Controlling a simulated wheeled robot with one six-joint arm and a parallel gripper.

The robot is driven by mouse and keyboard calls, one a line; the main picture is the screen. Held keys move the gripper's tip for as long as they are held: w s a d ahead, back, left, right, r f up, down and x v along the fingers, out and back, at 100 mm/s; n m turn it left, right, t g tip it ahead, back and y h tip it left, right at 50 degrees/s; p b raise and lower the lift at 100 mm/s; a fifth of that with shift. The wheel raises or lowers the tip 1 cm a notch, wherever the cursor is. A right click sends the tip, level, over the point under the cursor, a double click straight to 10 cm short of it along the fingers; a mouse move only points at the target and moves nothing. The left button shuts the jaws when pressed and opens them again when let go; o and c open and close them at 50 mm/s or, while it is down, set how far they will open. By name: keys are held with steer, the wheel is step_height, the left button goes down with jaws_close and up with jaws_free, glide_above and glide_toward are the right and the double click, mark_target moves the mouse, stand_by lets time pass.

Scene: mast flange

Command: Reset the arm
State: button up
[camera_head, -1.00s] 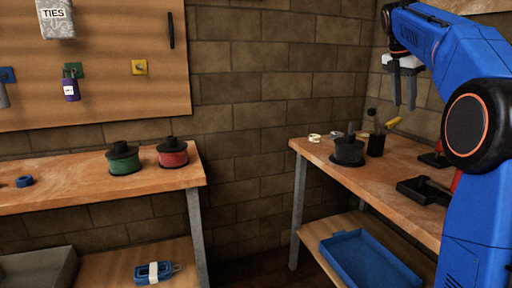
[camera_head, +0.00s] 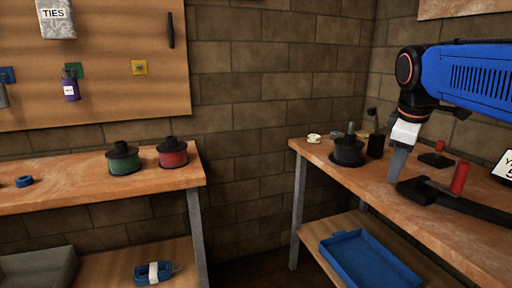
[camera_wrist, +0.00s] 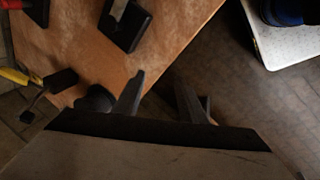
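My blue arm (camera_head: 470,80) reaches in from the right in the head view, with its wrist bent downward. My gripper (camera_head: 396,165) points down over the right workbench, and its fingers overlap from this side. In the wrist view my gripper (camera_wrist: 160,88) shows two grey fingers spread apart with nothing between them. The bench edge and the floor show beyond the fingers.
The right workbench (camera_head: 455,245) holds a black spool (camera_head: 347,152), a dark clamp-like tool with a red handle (camera_head: 459,178) and a smaller red-topped piece (camera_head: 438,155). A blue tray (camera_head: 370,262) sits on its lower shelf. Green (camera_head: 123,159) and red (camera_head: 172,153) spools stand on the left bench.

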steer(key=s+a+f+m+y, duration=0.1)
steer(key=s+a+f+m, duration=0.2)
steer(key=s+f, duration=0.6)
steer(key=s+a+f+m+t, duration=0.1)
steer(key=s+a+f+m, duration=0.2)
steer(key=s+f+m, duration=0.3)
steer(key=s+f, duration=0.4)
steer(key=f, duration=0.3)
steer(key=shift+s+a+m+y, duration=0.2)
steer(key=shift+m+y, duration=0.1)
steer(key=shift+y, duration=0.1)
